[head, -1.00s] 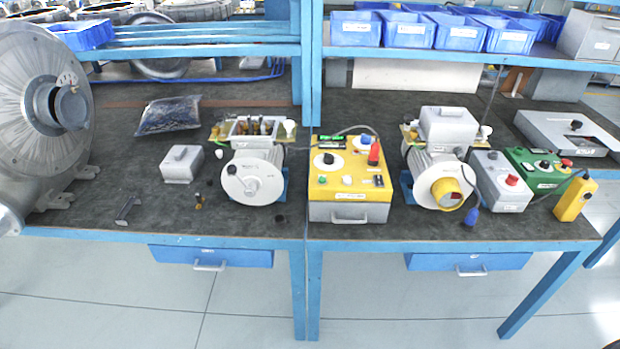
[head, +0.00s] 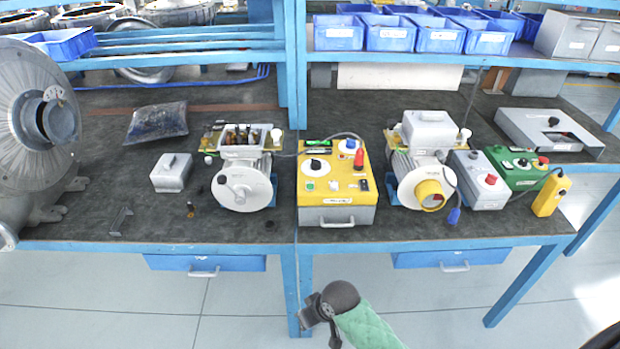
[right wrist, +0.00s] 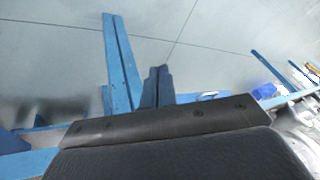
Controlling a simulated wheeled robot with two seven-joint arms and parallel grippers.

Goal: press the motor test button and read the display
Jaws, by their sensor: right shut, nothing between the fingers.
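A yellow-topped test box (head: 338,172) with a grey front stands on the bench in the head view. Its top carries a black knob, a green button (head: 309,185), a pale button (head: 333,186), a red part, a blue-and-white round part and small dark panels. Any display reading is too small to make out. Which button is the motor test button I cannot tell. My right gripper (head: 311,311) is in front of and below the bench edge, apart from the box. Its fingers are together and empty in the right wrist view (right wrist: 157,73). My left gripper is not in view.
A motor with an open terminal box (head: 243,185) stands left of the test box, and one with a yellow-rimmed end (head: 425,180) stands right. Grey (head: 482,180) and green (head: 520,166) control boxes and a yellow pendant (head: 551,195) are further right. The blue bench edge (head: 220,246) lies above my gripper.

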